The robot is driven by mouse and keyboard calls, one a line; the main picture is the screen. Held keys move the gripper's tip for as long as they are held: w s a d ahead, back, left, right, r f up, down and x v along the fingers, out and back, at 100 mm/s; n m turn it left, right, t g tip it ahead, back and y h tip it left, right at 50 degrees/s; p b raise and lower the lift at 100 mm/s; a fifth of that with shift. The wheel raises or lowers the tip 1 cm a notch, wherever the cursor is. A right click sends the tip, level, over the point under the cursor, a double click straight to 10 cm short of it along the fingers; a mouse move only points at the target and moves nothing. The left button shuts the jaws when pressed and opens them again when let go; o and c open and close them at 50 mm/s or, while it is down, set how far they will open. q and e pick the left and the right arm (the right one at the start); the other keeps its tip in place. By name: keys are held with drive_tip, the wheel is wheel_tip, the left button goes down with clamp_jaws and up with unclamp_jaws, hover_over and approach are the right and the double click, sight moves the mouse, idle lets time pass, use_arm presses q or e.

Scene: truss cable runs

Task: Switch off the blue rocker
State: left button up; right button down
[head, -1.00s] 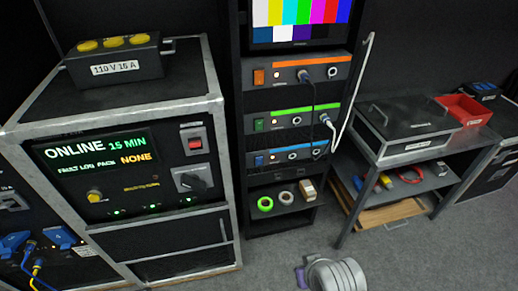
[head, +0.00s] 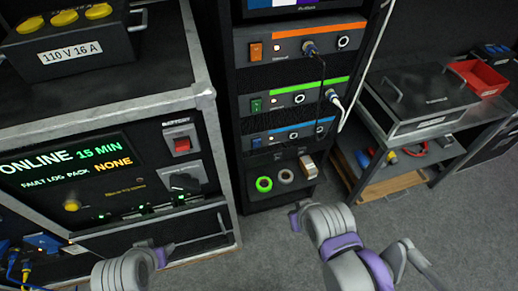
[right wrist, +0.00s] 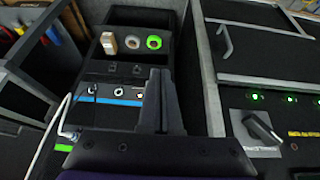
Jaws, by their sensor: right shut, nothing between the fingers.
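The blue rocker (head: 257,143) is at the left end of the blue-striped unit (head: 300,137), the lowest of three in the rack, with a small lit lamp beside it. Its pressed side is too small to tell. In the right wrist view the blue-striped unit (right wrist: 112,101) shows upside down, and my fingers cover the rocker's area. My right gripper (right wrist: 160,75) is shut and empty, pointing towards the rack. In the head view my right wrist is below and right of the rocker, apart from the rack. My left gripper (head: 162,252) is low at left, before the cabinet; its fingers are unclear.
Orange (head: 256,51) and green (head: 256,105) rockers sit above on similar units. Cables (head: 322,95) hang at the rack's right side. The cabinet (head: 205,100) with a red switch (head: 182,144) stands close at left. Tape rolls (head: 264,184) lie on the shelf below.

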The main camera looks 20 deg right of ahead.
sight(257, 143)
use_arm(q)
wheel_tip(257, 143, down, 26)
drive_tip(key=g+b, duration=0.1)
drive_tip(key=b, duration=2.1)
drive_tip(key=shift+s, duration=0.35)
use_arm(e)
drive_tip(key=w+f+n+t, duration=1.3)
drive_tip(key=w+f+n, duration=0.5)
drive_tip(key=w, duration=0.3)
drive_tip(key=shift+f+t+y, duration=0.15)
drive_tip(key=shift+t+y, duration=0.15)
drive_tip(key=shift+t, duration=0.1)
use_arm(q)
drive_tip(key=shift+r, duration=0.1)
use_arm(e)
drive_tip(key=shift+w+a, duration=0.1)
drive_tip(key=w, duration=0.4)
drive_tip(key=w+r+b, duration=0.1)
drive_tip(key=w, duration=0.9)
drive_tip(key=shift+a+r, duration=0.25)
drive_tip(key=shift+r, duration=0.1)
use_arm(q)
drive_tip(key=shift+w+f, duration=0.1)
drive_tip(key=shift+f, duration=0.55)
